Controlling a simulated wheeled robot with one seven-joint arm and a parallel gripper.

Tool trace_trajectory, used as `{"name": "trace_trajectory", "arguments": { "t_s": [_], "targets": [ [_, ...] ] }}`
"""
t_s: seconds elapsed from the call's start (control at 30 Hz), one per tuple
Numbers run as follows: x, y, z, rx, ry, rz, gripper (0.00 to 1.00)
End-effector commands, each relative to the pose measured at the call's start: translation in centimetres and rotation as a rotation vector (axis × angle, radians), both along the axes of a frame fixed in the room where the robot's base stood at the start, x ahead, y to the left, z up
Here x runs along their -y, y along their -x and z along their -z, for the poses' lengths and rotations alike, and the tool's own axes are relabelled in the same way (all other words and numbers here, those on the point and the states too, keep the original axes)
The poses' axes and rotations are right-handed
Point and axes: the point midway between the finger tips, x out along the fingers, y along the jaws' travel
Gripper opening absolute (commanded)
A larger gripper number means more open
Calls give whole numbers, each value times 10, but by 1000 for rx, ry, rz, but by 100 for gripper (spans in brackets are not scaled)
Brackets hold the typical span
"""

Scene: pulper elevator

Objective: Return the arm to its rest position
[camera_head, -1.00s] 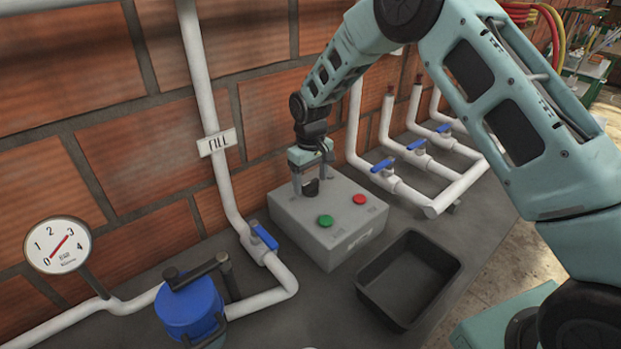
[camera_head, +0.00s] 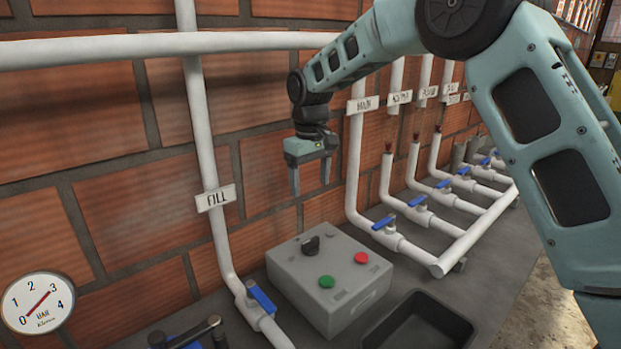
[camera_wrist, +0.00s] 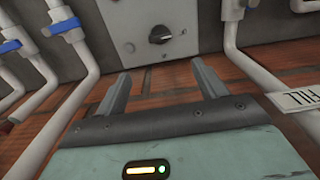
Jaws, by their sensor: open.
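My gripper (camera_head: 310,178) hangs in the air in the head view, fingers pointing down, above the grey control box (camera_head: 335,290). It is open and empty, and its fingers are apart from the box. In the wrist view my two fingers (camera_wrist: 160,92) are spread with nothing between them. The box's black knob (camera_head: 310,245) shows below the gripper, beside a green button (camera_head: 326,281) and a red button (camera_head: 361,258). The knob also shows in the wrist view (camera_wrist: 161,35).
A brick wall (camera_head: 60,150) stands behind my gripper. A white pipe (camera_head: 205,130) with a FILL label (camera_head: 215,197) rises at left, and several valve pipes stand at right. A gauge (camera_head: 38,303) is at lower left. A black tray (camera_head: 420,325) lies right of the box.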

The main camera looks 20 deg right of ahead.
Motion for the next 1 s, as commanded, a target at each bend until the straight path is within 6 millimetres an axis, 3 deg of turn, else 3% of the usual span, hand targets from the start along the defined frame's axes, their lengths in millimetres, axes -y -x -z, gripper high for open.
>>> {"name": "trace_trajectory", "arguments": {
  "t_s": [0.2,0.67,0.77,0.87,1.0],
  "targets": [
    [0,0,-12,0,0,0,71],
    [-3,3,-13,-1,-2,-4,71],
    [-18,23,-17,-3,-16,-25,71],
    [-45,65,-21,-4,-42,-63,71],
    [-81,148,-23,-9,-73,-129,71]
  ]
}}
